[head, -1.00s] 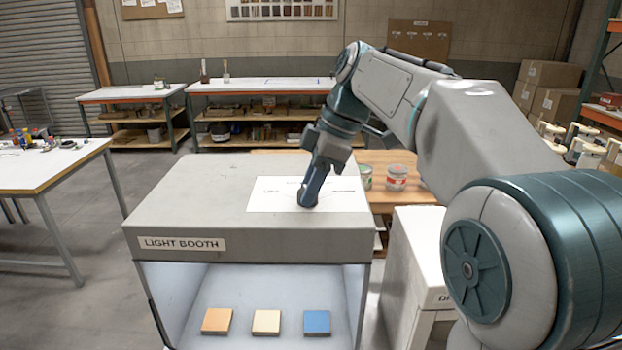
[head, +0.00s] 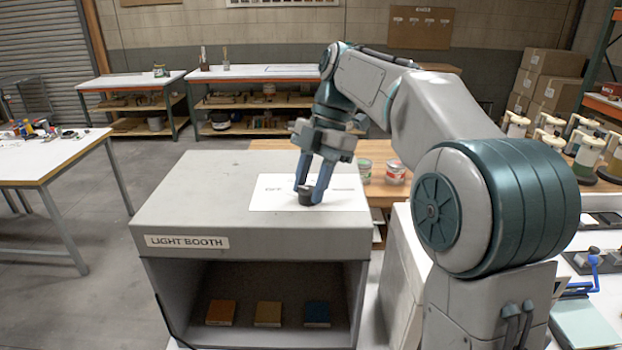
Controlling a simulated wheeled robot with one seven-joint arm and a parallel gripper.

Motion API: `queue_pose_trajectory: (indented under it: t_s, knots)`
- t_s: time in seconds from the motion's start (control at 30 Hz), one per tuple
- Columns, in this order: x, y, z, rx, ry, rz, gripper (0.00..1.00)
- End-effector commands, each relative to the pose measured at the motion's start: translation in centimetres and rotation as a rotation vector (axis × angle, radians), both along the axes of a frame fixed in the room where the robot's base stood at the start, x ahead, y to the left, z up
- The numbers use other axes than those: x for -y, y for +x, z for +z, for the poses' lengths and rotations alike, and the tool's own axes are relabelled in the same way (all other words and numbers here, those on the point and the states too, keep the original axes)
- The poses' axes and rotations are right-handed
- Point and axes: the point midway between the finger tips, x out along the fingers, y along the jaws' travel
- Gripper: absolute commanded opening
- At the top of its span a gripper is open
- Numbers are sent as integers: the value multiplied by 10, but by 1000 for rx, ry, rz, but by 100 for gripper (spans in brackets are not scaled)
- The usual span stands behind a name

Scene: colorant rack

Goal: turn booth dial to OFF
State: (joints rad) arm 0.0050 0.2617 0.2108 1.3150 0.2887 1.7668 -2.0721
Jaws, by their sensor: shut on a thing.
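The light booth (head: 187,242) is a grey box with its front open, and its inside is dark. The dial (head: 305,197) is a small dark knob on that plate. My gripper (head: 310,190) reaches down from above with its two blue fingers around the dial, shut on it. The fingers hide part of the knob, and which mark it points to cannot be told.
Orange, tan and blue sample tiles (head: 268,314) sit inside the booth. A white-topped table (head: 45,165) stands at left. Paint cans (head: 395,173) stand on a wooden surface behind the booth. A white box (head: 405,270) stands close to the booth's right side.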

Motion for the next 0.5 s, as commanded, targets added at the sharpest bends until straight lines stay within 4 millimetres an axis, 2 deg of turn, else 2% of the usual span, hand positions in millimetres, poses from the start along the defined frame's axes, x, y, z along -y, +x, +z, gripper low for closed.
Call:
queue_pose_trajectory:
  t_s: [0.5]
  knots:
    - [0, 0, 0, 0, -1, 33, 11]
